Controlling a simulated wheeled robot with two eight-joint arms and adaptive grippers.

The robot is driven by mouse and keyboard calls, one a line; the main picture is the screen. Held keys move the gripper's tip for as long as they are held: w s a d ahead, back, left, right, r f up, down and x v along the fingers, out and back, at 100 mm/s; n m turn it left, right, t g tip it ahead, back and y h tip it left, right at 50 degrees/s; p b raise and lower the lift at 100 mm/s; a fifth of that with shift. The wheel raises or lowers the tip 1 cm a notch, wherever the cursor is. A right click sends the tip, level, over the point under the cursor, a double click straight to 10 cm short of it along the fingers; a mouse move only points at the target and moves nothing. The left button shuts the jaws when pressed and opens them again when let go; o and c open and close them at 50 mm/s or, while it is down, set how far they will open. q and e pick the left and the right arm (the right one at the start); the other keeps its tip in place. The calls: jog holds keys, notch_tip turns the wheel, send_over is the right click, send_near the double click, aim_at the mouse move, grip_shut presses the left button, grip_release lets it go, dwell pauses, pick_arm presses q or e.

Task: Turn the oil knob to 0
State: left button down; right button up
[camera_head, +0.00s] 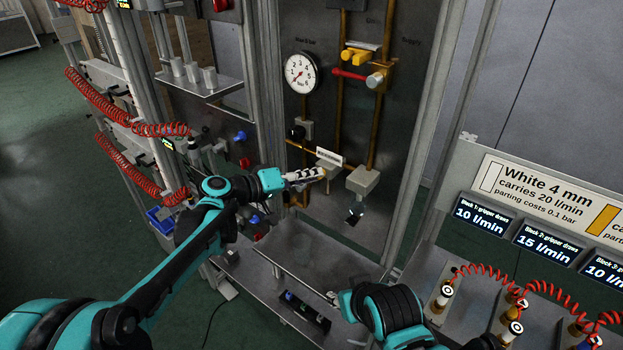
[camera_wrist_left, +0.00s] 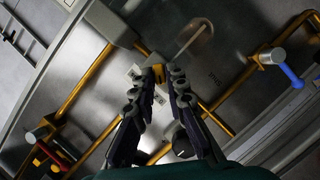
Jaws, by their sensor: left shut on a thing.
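My left gripper (camera_head: 322,173) reaches the upright panel from the left in the head view, just below a small white label plate. In the left wrist view its two fingers (camera_wrist_left: 164,76) close around a small yellow piece (camera_wrist_left: 158,72), which appears to be the oil knob. The fingers cover most of it, so its pointer and any scale cannot be read. A clear bowl (camera_wrist_left: 200,32) stands close to the fingertips in the wrist view.
A grey box (camera_head: 362,180) is right of my left gripper. A metal shelf (camera_head: 325,255) lies below. Coiled red hoses hang at both sides.

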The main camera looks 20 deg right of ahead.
pick_arm(q)
jog(key=shift+f+n+h+b, duration=0.2)
jog(key=shift+n+h+b, duration=0.55)
jog(key=shift+n, duration=0.7)
jog(key=shift+f+n+h+b, duration=0.2)
jog(key=shift+n+h+b, duration=0.5)
jog(key=shift+n, duration=0.75)
jog(key=c, duration=1.5)
grip_release()
jog(key=v, duration=1.2)
jog(key=shift+w, duration=0.1)
